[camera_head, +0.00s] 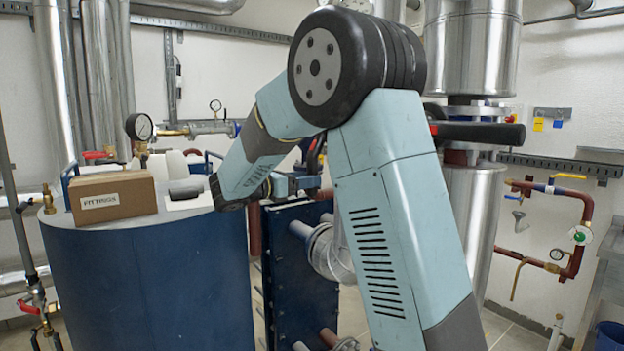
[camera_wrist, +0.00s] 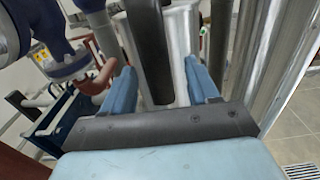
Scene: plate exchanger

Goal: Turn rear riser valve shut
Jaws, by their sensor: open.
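In the wrist view, my gripper (camera_wrist: 162,88) is open, with its two blue fingers apart. A thick dark bar (camera_wrist: 148,45), which looks like a valve lever, shows between the fingers; I cannot tell whether it touches them. In the head view, my gripper (camera_head: 306,183) is small and partly hidden at the end of my arm, near a black and red part (camera_head: 315,152). A long black lever (camera_head: 478,132) lies level across the silver riser (camera_head: 470,190) right of my arm. I cannot tell which lever is the rear riser valve's. My arm hides much of this area.
The dark blue plate exchanger (camera_head: 290,265) stands below my gripper. In the wrist view, blue-flanged pipework (camera_wrist: 65,62) is at the left and silver pipes (camera_wrist: 275,55) at the right.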

